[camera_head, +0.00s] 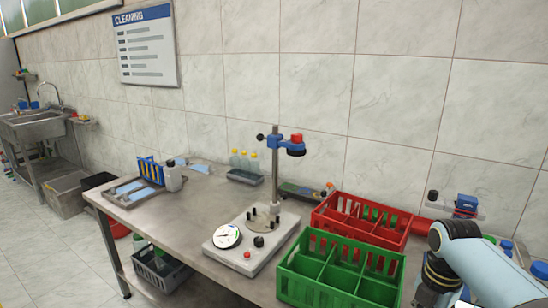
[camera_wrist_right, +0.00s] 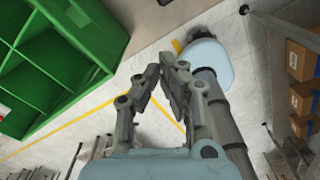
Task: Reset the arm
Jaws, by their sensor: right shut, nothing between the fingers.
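My right gripper (camera_wrist_right: 163,72) is in the right wrist view, its fingers together and nothing between them. Beside it on the left of that view is the green crate (camera_wrist_right: 62,62), apart from the fingers. In the head view my right arm (camera_head: 466,262) comes in at the lower right, next to the green crate (camera_head: 337,272); the right gripper's fingers cannot be made out there. My left arm and left gripper are in neither view.
A red divided crate (camera_head: 362,222) stands behind the green one on the metal table (camera_head: 180,228). Left of them is a white device (camera_head: 250,248) with a dial and a post. A tray (camera_head: 135,192) and bottle (camera_head: 173,178) are farther left. The table's middle left is clear.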

